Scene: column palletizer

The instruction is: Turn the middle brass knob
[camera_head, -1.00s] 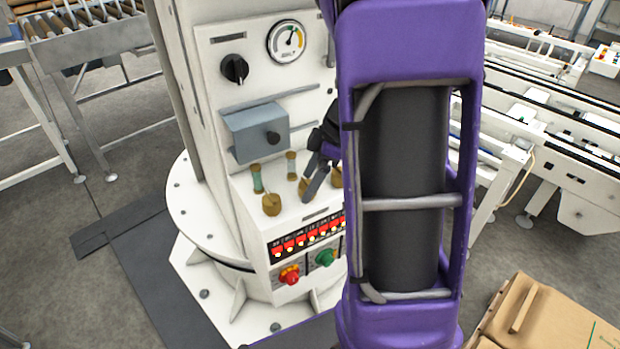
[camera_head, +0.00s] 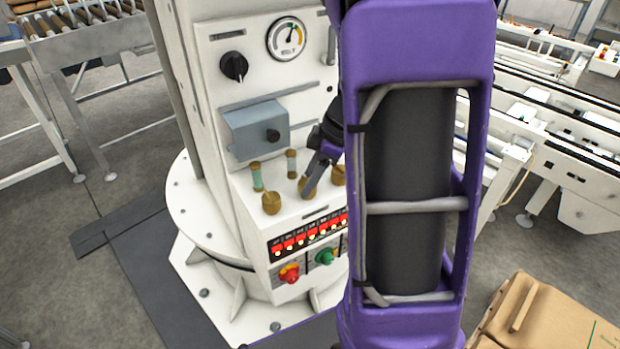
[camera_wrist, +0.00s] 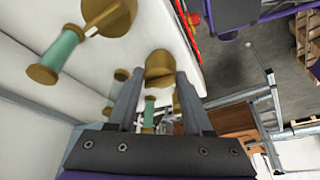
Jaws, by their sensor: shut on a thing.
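The middle brass knob (camera_head: 304,182) is on the sloped white panel, between the left brass knob (camera_head: 271,203) and the right brass knob (camera_head: 338,175), which is partly hidden by my arm. My gripper (camera_head: 309,187) is at the middle knob, with a dark finger across its front. In the wrist view, the middle knob (camera_wrist: 159,66) sits between the two fingertips of my gripper (camera_wrist: 160,80), which is shut on it. Another brass knob (camera_wrist: 110,14) shows at the top left there. How far the knob is turned is hard to tell.
Brass-capped green sight glasses (camera_head: 257,177) stand behind the knobs. A grey-blue box (camera_head: 256,131) with a black knob juts out above. Red switches (camera_head: 310,234), a red button (camera_head: 289,273) and a green button (camera_head: 325,256) sit below. Cardboard cartons (camera_head: 555,310) lie at lower right.

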